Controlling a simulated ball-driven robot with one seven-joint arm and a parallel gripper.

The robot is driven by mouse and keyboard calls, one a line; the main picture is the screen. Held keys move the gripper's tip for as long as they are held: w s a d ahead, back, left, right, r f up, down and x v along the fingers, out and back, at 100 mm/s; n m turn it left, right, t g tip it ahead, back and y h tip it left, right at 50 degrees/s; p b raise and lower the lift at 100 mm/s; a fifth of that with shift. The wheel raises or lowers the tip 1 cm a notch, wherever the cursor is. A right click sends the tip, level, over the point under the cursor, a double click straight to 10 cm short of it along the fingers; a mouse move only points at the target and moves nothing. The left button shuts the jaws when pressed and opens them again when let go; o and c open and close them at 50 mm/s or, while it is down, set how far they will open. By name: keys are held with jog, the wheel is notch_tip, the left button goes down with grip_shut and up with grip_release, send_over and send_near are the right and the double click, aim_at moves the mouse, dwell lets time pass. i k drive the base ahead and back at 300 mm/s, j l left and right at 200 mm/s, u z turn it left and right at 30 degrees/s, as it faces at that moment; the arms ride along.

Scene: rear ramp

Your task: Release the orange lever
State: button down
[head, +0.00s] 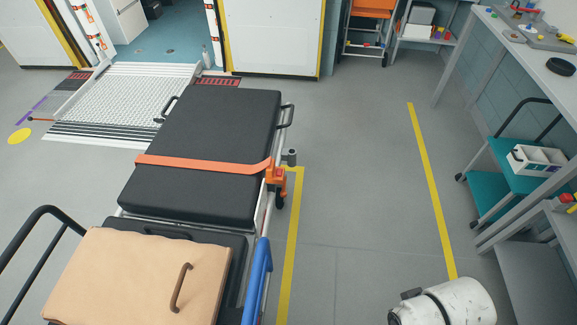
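A black stretcher (205,125) stands in the middle, with an orange strap (205,164) across its pad. The strap runs to an orange fitting (276,175) on the stretcher's right rail. This fitting is the clearest lever-like orange part, but it is too small to tell its lever from its body or its exact position. A white rounded link of my arm (460,304) shows at the bottom right, well apart from the orange fitting. My gripper is not in view.
A tan bag or cushion (130,275) and a blue rail (257,280) are at the stretcher's near end. A ramp (125,95) lies behind left. A teal cart (500,190) and workbench (515,45) stand right. The floor (355,190) between stretcher and cart is clear.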

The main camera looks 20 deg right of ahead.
aim_at(283, 193)
jog(key=i+l, duration=0.2)
jog(key=i+l+u, duration=0.15)
jog(key=l, duration=0.25)
jog(key=i+l, duration=0.2)
jog(key=i+l+u, duration=0.15)
jog(key=l, duration=0.3)
jog(key=i+l, duration=0.2)
jog(key=l, duration=0.15)
jog(key=i+l+u, duration=0.15)
jog(key=l, duration=0.15)
jog(key=i+l, duration=0.15)
jog(key=l, duration=0.2)
jog(key=u, duration=0.05)
